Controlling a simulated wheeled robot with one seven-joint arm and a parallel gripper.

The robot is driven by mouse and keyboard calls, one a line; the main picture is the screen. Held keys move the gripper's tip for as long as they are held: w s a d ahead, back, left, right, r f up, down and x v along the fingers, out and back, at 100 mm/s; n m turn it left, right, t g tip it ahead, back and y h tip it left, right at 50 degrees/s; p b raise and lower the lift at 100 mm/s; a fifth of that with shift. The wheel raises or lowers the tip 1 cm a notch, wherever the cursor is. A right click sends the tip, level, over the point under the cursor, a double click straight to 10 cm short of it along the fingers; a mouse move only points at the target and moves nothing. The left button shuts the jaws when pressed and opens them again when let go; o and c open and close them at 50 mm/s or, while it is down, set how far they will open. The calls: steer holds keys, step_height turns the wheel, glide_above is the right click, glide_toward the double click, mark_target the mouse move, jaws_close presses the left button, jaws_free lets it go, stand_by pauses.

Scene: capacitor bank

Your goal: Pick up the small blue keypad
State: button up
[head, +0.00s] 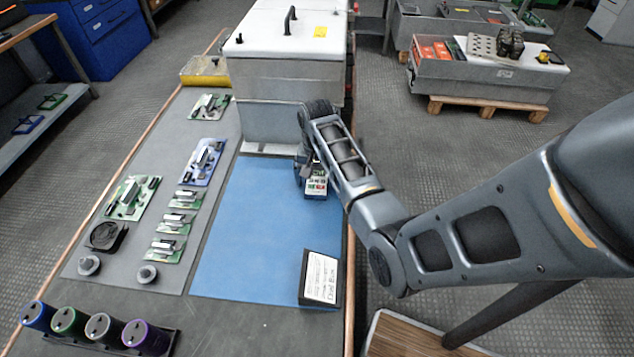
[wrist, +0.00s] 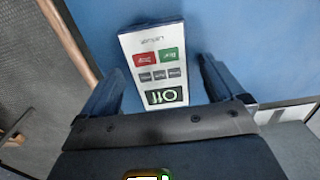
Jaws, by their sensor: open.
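The small keypad (head: 316,184) lies on the blue mat (head: 245,240) near its far right part. Its face is white with a green display and red, green and grey buttons, and its side edge looks blue. In the wrist view the keypad (wrist: 155,62) lies between and ahead of my fingers. My gripper (wrist: 158,85) is open, with one finger on each side of the keypad's display end. I cannot tell whether the fingers touch it. In the head view my arm partly hides the keypad's far end.
A metal enclosure (head: 285,75) stands just behind the mat. A card in a dark stand (head: 320,278) is at the mat's near right corner. Several circuit boards (head: 200,162) lie on the grey mat to the left. The blue mat's middle is clear.

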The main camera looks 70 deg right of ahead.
steer(key=shift+f, duration=0.25)
stand_by(0.4)
steer(key=shift+c, duration=0.4)
steer(key=c, duration=1.1)
steer(key=shift+r, duration=0.1)
